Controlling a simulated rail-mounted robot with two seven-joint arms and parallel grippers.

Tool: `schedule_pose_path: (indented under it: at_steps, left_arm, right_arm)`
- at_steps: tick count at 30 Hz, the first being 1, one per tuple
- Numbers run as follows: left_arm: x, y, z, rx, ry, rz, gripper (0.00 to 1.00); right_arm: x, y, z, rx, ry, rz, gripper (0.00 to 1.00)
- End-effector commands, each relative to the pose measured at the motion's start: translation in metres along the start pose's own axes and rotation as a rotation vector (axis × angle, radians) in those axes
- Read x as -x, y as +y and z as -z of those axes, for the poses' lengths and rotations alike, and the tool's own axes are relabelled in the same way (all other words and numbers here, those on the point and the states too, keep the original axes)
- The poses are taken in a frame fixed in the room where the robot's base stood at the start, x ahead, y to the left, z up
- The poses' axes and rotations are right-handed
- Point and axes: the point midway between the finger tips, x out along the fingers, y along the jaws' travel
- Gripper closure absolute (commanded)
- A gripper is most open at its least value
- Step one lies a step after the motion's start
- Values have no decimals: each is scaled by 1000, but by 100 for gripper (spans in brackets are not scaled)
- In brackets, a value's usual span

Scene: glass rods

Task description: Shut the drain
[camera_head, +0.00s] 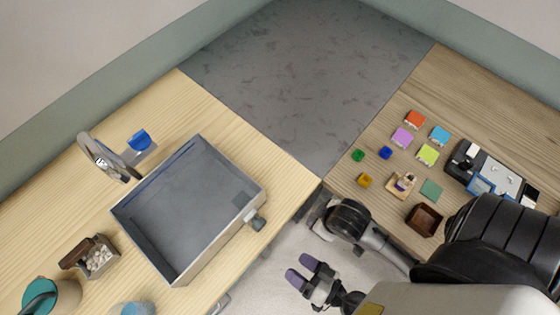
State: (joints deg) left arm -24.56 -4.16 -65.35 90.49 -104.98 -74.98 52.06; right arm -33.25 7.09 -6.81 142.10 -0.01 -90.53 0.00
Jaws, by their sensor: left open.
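A grey rectangular basin (148,245) is set on the left wooden counter. A dark grey knob or valve (257,221) sticks out from the outside of its right wall, near the front right edge of the counter. A small darker square shows inside the basin close to that wall. The drain opening itself cannot be made out clearly. My left gripper (301,271), with purple fingertips, is open and empty over the pale floor, below and right of the knob and apart from it. My right gripper is not in view.
A faucet-like metal piece (105,158) and a blue item (139,141) stand behind the basin. A box of pale pebbles (99,257) and a teal-topped pot (42,291) stand to its left. Several coloured blocks and a brown box (424,220) lie on the right counter.

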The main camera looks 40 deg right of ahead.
Motion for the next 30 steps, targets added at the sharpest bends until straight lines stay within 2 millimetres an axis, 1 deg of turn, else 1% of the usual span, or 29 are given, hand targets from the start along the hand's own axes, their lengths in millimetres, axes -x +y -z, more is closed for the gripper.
schedule_pose_path:
  at_steps: [1,3,5,10,13,16,20,30]
  left_arm:
    - [1,-2,8,61,76,25,32]
    - [2,-6,20,169,156,39,32]
    - [3,-7,26,254,195,35,32]
    - [4,-5,29,437,209,0,32]
    - [2,-5,29,492,209,-5,32]
    - [-3,-6,31,516,208,-7,32]
    - [-19,-8,35,520,208,-6,32]
    - [-81,-11,48,518,207,-6,32]
  right_arm:
    - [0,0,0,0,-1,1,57]
    - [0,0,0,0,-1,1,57]
    - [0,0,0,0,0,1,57]
    - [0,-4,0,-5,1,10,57]
    - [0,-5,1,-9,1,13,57]
    - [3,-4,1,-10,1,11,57]
    - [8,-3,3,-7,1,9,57]
    - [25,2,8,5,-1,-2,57]
